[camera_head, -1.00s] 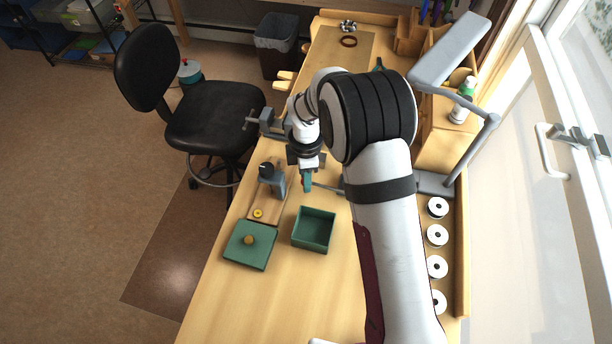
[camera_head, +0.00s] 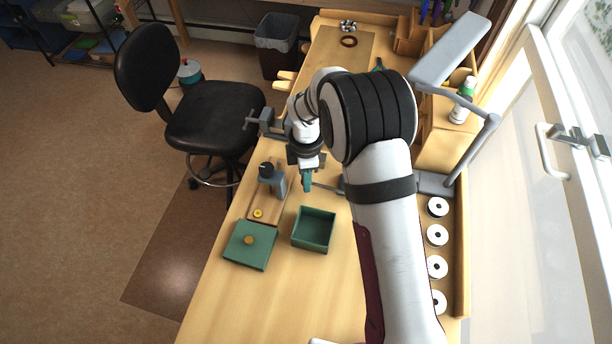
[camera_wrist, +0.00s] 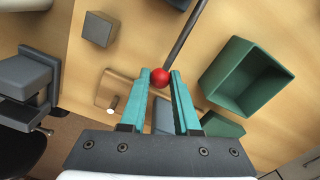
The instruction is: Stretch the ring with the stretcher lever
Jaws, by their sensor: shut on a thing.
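My gripper (camera_head: 307,187) points down over the middle of the bench. In the wrist view its two teal fingers (camera_wrist: 162,78) are shut on a red ball knob (camera_wrist: 160,77). The knob is on the end of a thin dark rod, the stretcher lever (camera_wrist: 185,34), which runs up out of that view. In the head view a short piece of the lever (camera_head: 328,188) shows to the right of the fingers. The stretcher's body is mostly hidden behind my arm. I cannot make out a ring on it.
An open green box (camera_head: 314,229) and a green lid (camera_head: 250,246) are close in front. A black-topped grey device (camera_head: 268,172) is left of the gripper, and a grey vise (camera_head: 265,121) is at the bench edge. A grey block (camera_wrist: 97,29) is nearby. The front bench is clear.

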